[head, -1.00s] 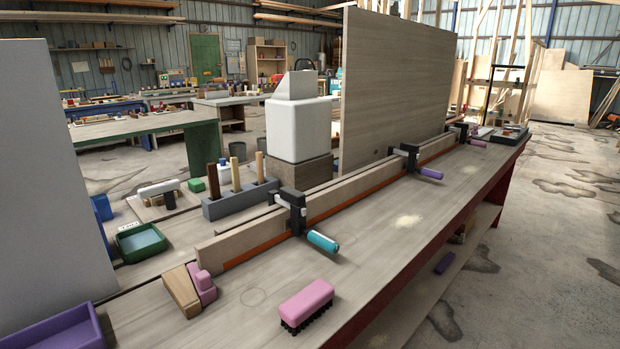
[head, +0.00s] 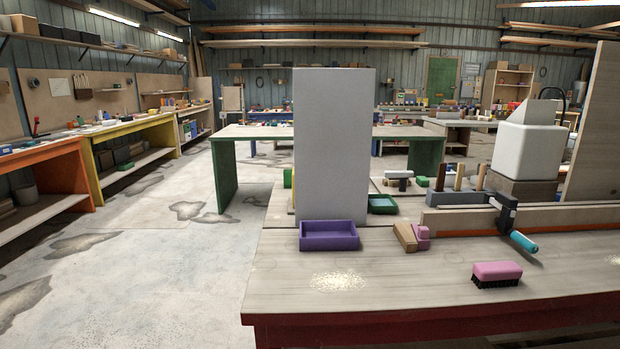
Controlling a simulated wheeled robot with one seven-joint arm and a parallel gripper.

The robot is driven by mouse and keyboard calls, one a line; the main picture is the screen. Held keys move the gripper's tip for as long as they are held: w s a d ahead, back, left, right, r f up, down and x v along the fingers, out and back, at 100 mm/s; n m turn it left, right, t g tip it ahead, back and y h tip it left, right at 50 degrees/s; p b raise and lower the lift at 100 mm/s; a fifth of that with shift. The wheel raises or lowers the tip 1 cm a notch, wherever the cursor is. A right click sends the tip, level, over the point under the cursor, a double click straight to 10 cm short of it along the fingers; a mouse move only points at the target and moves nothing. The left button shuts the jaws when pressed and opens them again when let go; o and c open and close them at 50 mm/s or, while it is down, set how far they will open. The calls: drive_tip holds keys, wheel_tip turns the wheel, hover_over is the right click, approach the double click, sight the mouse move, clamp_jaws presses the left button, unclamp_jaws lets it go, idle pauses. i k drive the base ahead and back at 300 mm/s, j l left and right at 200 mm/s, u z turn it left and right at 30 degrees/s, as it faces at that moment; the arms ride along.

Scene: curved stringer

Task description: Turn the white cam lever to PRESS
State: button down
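A white bar-shaped piece (head: 399,174) on a dark post, which looks like the white cam lever, lies level on the far part of the workbench. It is small here, and I cannot read any PRESS marking or tell its setting. It stands just right of a tall grey panel (head: 334,140), behind a green tray (head: 382,211). My gripper is not in view.
On the workbench (head: 330,283) are a purple tray (head: 328,248), a wooden wedge with a pink block (head: 405,236), a pink brush (head: 497,269) and a teal-handled clamp (head: 523,243). Open floor (head: 150,270) lies left of the bench.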

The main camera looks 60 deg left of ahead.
sight(404, 173)
drive_tip(key=u, duration=1.85)
